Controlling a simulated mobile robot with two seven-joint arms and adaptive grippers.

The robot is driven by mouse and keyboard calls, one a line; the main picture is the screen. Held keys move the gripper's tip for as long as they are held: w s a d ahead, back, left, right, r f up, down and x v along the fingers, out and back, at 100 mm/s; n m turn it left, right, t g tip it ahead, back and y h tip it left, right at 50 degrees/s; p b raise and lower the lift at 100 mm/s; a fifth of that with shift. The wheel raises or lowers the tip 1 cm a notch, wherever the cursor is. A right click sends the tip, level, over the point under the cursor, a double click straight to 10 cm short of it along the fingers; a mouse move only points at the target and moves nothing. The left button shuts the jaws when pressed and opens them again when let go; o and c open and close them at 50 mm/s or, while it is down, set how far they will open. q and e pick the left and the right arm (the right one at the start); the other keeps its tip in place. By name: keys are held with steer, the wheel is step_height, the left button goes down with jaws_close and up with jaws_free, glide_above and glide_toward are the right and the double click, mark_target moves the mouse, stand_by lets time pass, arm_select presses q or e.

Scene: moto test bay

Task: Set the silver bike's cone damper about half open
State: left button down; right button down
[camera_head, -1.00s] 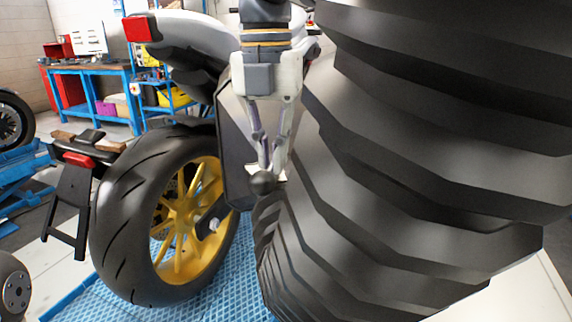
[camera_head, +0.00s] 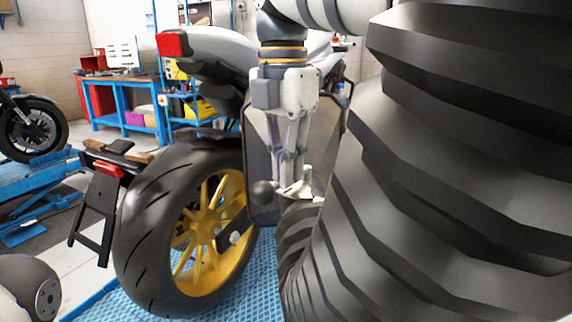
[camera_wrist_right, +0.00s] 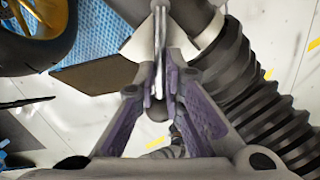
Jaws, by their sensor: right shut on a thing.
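The silver bike (camera_head: 215,32) stands with its yellow-spoked rear wheel (camera_head: 208,222) to the left of my right gripper (camera_head: 291,183). This gripper points down at the top of a ribbed dark hose (camera_head: 298,225). In the right wrist view its fingers (camera_wrist_right: 160,92) are shut on a thin pale bar, seemingly the damper lever (camera_wrist_right: 158,45). A dark round knob (camera_head: 263,193) sits just left of the fingertips; it also shows in the wrist view (camera_wrist_right: 157,113). The grey cone (camera_wrist_right: 190,14) is partly hidden, and the damper's angle cannot be read. My left gripper is out of view.
A huge black ribbed hose (camera_head: 460,190) fills the right side, close to my right arm. A dark panel (camera_head: 262,165) stands behind the gripper. A blue workbench (camera_head: 125,100) and another motorcycle (camera_head: 32,130) are farther back at the left.

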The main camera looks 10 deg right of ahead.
steer(key=c, duration=1.7)
jaws_free()
